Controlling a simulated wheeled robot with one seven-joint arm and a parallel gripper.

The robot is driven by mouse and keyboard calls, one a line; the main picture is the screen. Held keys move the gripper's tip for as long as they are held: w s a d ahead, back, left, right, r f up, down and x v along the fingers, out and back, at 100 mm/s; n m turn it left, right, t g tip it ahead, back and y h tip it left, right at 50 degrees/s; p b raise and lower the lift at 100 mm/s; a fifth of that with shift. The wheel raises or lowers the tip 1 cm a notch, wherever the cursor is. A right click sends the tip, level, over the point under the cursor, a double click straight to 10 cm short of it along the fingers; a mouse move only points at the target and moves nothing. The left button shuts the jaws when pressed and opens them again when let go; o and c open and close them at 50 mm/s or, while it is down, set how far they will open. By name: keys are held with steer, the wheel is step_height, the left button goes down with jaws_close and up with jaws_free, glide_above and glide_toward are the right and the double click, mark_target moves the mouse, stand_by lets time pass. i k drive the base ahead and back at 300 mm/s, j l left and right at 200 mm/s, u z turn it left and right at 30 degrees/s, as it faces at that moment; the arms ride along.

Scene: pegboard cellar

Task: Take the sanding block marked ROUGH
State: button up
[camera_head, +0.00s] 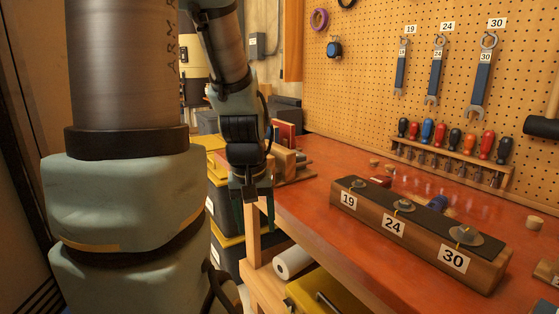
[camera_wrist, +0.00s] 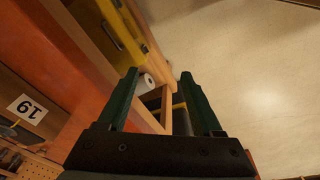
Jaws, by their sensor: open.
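No sanding block with a readable ROUGH mark shows in either view. A wooden piece with a pale label (camera_head: 546,272) is cut off by the right edge of the head view, and its label cannot be read. My gripper (camera_head: 254,212) hangs fingers-down beside the near left corner of the red-topped workbench (camera_head: 310,208). In the wrist view my gripper (camera_wrist: 160,78) has its two green fingers spread apart, with nothing between them. Beyond them are the bench's wooden frame and the pale floor.
A long wooden block labelled 19, 24 and 30 (camera_head: 415,236) lies along the bench front. Wrenches (camera_head: 438,75) and a screwdriver rack (camera_head: 450,157) hang on the pegboard. Pale floor (camera_wrist: 250,70) is clear.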

mark_target(379, 180)
steer(key=z, duration=1.35)
